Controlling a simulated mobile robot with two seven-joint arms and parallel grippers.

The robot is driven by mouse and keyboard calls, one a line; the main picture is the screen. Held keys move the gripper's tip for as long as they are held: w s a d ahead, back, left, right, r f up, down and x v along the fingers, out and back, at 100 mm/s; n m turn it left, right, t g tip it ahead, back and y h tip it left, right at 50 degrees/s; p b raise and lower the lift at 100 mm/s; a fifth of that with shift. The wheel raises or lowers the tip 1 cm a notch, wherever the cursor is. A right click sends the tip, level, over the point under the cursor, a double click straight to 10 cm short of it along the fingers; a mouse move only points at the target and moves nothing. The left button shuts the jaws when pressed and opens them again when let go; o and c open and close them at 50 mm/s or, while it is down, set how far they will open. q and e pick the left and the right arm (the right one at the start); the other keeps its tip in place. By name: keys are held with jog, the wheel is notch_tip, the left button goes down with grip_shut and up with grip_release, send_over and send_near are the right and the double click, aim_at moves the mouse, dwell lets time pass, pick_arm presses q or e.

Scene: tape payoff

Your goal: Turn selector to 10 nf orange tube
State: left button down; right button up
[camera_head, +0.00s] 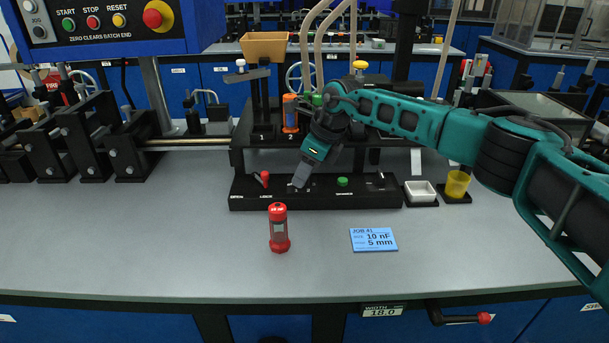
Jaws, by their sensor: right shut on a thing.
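My right gripper (302,179) reaches down to the black control panel (240,192) and is shut on the selector there, whose knob is mostly hidden by the fingers. The orange tube (290,113) stands upright in the rack behind the panel, above the number 2. A green tube (317,101) stands just right of it, mostly hidden by my right arm. A blue job card (373,239) on the bench reads 10 nF and 5 mm. My left gripper is not in view.
A red tube (279,230) stands upright on the bench in front of the panel. A red-tipped lever (265,179) and a green button (342,182) flank the gripper. The front left bench is clear.

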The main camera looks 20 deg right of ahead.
jog(key=shift+n, duration=0.6)
jog(key=shift+g, duration=0.3)
jog(key=o, duration=1)
jog(key=shift+o, duration=0.2)
jog(key=shift+r, duration=0.1)
jog(key=v, duration=1.2)
jog(key=shift+d+r, duration=0.3)
jog(key=shift+s, duration=0.15)
